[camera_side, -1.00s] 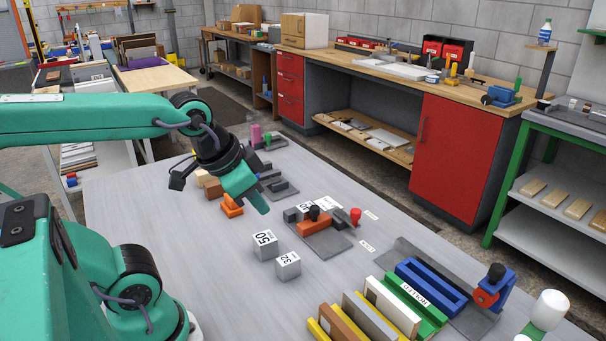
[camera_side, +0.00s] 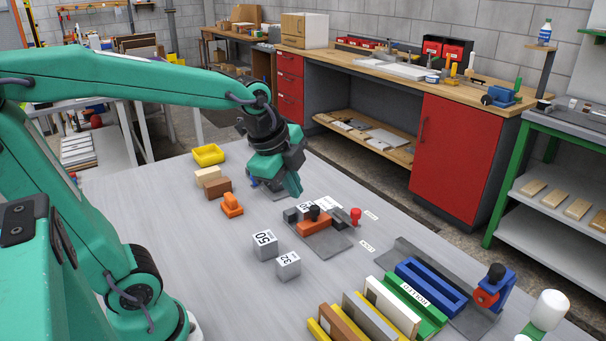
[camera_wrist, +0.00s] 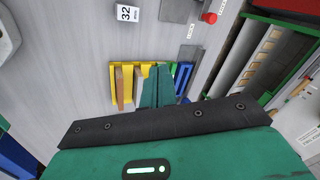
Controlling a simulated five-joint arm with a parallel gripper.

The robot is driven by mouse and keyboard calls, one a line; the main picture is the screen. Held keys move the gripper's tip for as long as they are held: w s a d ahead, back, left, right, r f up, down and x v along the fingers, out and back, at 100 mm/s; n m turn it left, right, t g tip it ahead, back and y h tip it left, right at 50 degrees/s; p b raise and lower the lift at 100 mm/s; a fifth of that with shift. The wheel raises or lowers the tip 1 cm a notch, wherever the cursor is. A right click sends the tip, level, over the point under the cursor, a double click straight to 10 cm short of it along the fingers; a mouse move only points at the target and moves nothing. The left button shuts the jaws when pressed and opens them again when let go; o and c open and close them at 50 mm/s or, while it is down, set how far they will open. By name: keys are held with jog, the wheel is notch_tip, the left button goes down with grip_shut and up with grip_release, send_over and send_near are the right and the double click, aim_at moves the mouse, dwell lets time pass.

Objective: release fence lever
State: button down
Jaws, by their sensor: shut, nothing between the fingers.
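A grey plate (camera_side: 330,246) on the table carries an orange block (camera_side: 313,226), dark blocks, a black knob (camera_side: 314,212) and a red knob (camera_side: 355,215). The red knob also shows at the top of the wrist view (camera_wrist: 210,17). A blue stand (camera_side: 503,291) with a red disc and black knob stands at the right. I cannot tell for certain which of these is the fence lever. My gripper (camera_side: 294,188) is shut and empty, above the table behind and left of the grey plate. Its fingers (camera_wrist: 158,84) point down in the wrist view. The gripper hides part of the table behind it.
White cubes marked 50 (camera_side: 265,245) and 32 (camera_side: 288,266) stand before the plate. A yellow rack (camera_side: 317,330) with boards, a green holder (camera_side: 430,320) and a blue holder (camera_side: 432,287) are at the front right. Left are an orange piece (camera_side: 232,206) and a yellow tray (camera_side: 208,154).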

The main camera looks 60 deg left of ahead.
jog(key=w+a+f+m, duration=0.1)
jog(key=w+f+m, duration=0.3)
jog(key=w+m, duration=0.3)
jog(key=w+a+f+m+g, duration=0.1)
jog(key=w+f+m, duration=0.3)
jog(key=m, duration=0.8)
jog(key=shift+w+a+f+m+g, duration=0.3)
jog(key=shift+w+a, duration=0.45)
jog(key=shift+w, duration=0.65)
jog(key=shift+r, duration=0.1)
jog(key=x, duration=0.9)
jog(key=shift+a+f, duration=0.2)
jog(key=shift+f, duration=0.2)
jog(key=shift+w+a+f, duration=0.15)
jog(key=shift+w+a, duration=0.05)
jog(key=shift+w, duration=0.65)
jog(key=shift+w+a, duration=0.2)
jog(key=shift+w, duration=0.4)
jog(key=shift+w+a, duration=0.15)
jog(key=shift+w, duration=0.4)
